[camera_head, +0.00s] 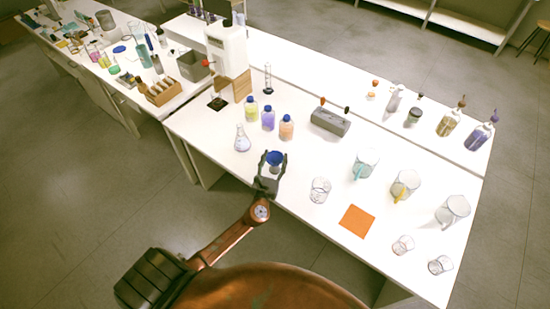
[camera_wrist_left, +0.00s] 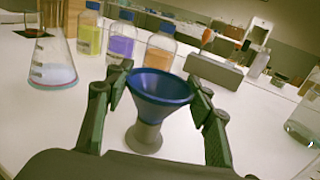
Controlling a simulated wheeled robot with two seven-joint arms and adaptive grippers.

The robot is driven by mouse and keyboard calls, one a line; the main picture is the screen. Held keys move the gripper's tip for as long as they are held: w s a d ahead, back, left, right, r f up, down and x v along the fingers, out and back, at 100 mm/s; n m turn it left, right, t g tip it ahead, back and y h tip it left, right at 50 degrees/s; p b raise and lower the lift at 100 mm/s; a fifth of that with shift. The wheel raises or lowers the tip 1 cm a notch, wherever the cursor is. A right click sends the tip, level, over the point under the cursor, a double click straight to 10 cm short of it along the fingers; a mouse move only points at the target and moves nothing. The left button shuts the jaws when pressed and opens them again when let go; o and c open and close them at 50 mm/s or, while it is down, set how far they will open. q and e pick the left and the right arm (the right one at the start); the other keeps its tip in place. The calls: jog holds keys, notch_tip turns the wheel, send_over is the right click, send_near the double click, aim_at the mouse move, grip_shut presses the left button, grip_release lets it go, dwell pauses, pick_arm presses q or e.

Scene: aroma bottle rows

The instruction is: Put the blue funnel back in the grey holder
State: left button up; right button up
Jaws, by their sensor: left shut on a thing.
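The blue funnel (camera_head: 274,157) is upright near the table's front edge. In the left wrist view the funnel (camera_wrist_left: 160,87) is between the fingers of my left gripper (camera_wrist_left: 160,92), which is shut on it at the rim. The grey holder (camera_wrist_left: 145,137) stands on the white table directly under the funnel's cone. The funnel's spout is hidden, and I cannot tell whether the funnel rests on the holder or is just above it. In the head view my left gripper (camera_head: 271,168) surrounds the funnel. My right gripper is not in view.
A conical flask (camera_wrist_left: 52,62) stands left of the gripper, with yellow (camera_head: 251,110), purple (camera_head: 268,119) and orange (camera_head: 286,129) bottles behind. A glass beaker (camera_head: 319,190) stands to the right, before an orange mat (camera_head: 357,221) and several jugs.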

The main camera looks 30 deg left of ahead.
pick_arm(q)
jog(key=shift+f, duration=0.15)
jog(key=o, duration=1)
jog(key=v, duration=1.2)
